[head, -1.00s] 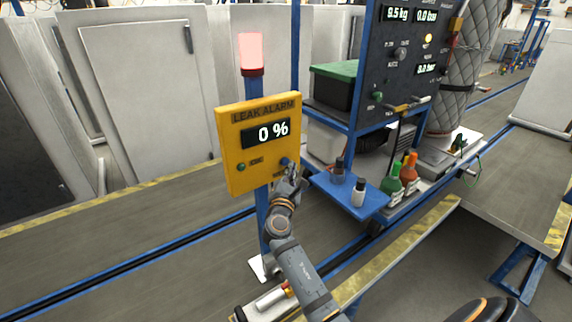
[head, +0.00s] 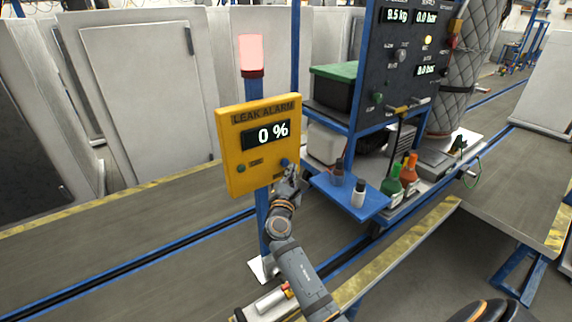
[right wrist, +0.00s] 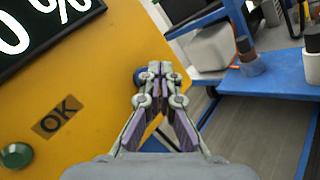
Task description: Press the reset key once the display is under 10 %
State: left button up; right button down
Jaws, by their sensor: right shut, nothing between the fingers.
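The yellow LEAK ALARM box (head: 232,182) stands on a blue post in the head view. Its display (head: 266,134) reads 0 %, and part of it shows in the right wrist view (right wrist: 45,22). A blue key (head: 284,162) is at the lower right of the box face; its label is mostly hidden by my gripper. A green button (head: 241,168) is at the lower left, near an OK label in the wrist view. My right gripper (head: 290,170) is shut and empty, its tips close in front of the blue key (right wrist: 139,77). Contact cannot be told. My left gripper is not in view.
A red lamp (head: 251,55) tops the post. To the right, a blue shelf (head: 338,190) holds small bottles, beside a dark gauge panel (head: 395,75). A conveyor (head: 130,225) runs behind the post.

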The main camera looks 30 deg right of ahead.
jog(key=shift+w, duration=0.1)
jog(key=shift+w, duration=0.35)
jog(key=shift+w+a+b, duration=0.1)
jog(key=shift+w+b, duration=0.25)
jog(key=shift+w, duration=0.05)
dwell(0.8)
jog(key=shift+s, duration=0.1)
jog(key=shift+s+p, duration=0.35)
jog(key=shift+s, duration=0.4)
jog(key=shift+s, duration=0.1)
jog(key=s, duration=0.1)
jog(key=s+p, duration=0.1)
jog(key=s, duration=0.2)
jog(key=shift+s+d+p, duration=0.3)
jog(key=shift+s+p, duration=0.05)
